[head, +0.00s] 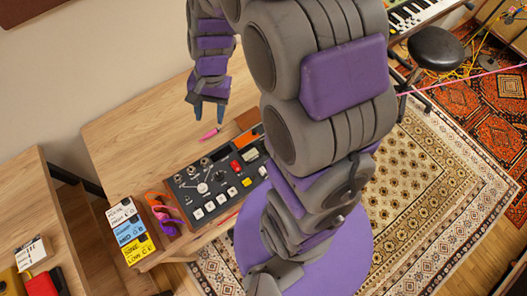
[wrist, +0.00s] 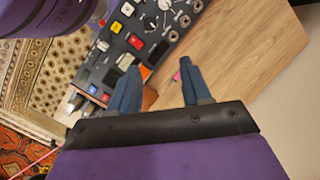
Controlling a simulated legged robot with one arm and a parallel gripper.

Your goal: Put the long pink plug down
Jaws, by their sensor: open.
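The long pink plug (head: 209,133) lies on the wooden tabletop (head: 135,127), just behind the grey control panel (head: 213,182). In the head view my gripper (head: 209,112) is above it, fingers pointing down. In the wrist view the two blue fingers (wrist: 152,85) are spread apart with nothing gripped between them. A small pink end of the plug (wrist: 177,76) shows beside the right finger; the rest of it is hidden there. I cannot tell whether that finger touches the plug.
Orange and purple clips (head: 163,213) and labelled boxes (head: 130,230) stand at the table's front left. A second wooden table (head: 25,190) is further left. The tabletop left of the panel is bare. A black stool (head: 436,48) stands on the right.

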